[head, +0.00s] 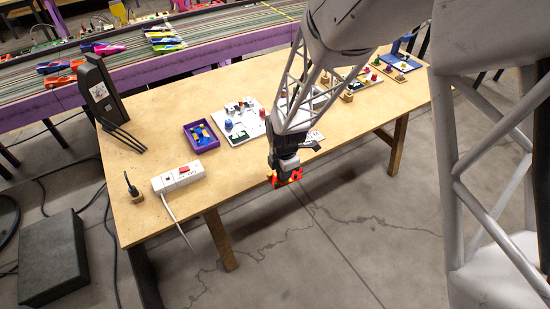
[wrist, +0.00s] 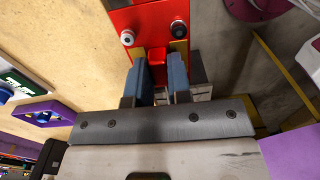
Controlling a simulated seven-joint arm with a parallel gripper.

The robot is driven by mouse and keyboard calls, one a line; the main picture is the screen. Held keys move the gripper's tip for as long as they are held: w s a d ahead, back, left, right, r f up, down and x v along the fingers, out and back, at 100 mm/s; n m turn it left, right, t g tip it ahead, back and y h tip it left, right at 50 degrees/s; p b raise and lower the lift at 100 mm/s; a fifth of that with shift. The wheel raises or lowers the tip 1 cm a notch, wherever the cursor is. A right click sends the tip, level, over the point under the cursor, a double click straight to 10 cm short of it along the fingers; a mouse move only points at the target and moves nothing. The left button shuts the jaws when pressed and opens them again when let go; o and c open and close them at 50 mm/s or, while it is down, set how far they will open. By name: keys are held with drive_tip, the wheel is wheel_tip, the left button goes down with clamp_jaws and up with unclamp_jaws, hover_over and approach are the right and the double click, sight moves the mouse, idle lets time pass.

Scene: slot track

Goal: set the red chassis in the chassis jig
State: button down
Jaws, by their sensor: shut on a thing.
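My gripper (head: 285,170) hangs at the front edge of the wooden table, with its fingers pointing down. In the wrist view its two blue-grey fingers (wrist: 158,78) are shut on a red tab of the red chassis (wrist: 150,20). The chassis has round silver and dark studs and runs out of the top of that picture. In the head view only a small part of the red chassis (head: 291,177) shows below the gripper. I cannot make out for certain which fixture is the chassis jig; my arm hides part of the table.
A white board (head: 257,130) with small parts and a purple tray (head: 187,131) lie left of my arm. A white power strip (head: 180,177) and a black upright device (head: 98,92) stand farther left. Small fixtures (head: 348,97) and a blue stand (head: 402,57) are at right.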

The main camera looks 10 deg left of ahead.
drive_tip(key=w+a+r+m, duration=0.2)
drive_tip(key=w+a+m, duration=0.7)
drive_tip(key=w, duration=0.6)
drive_tip(key=m, duration=0.8)
approach(250, 120)
drive_tip(key=shift+w+a+r, duration=0.1)
drive_tip(key=shift+w+r, duration=0.05)
drive_tip(key=shift+f, duration=0.2)
drive_tip(key=shift+f, duration=2.3)
drive_tip(key=shift+f, duration=0.9)
idle(0.4)
drive_tip(key=c, duration=1)
unclamp_jaws()
drive_tip(key=shift+r, duration=0.1)
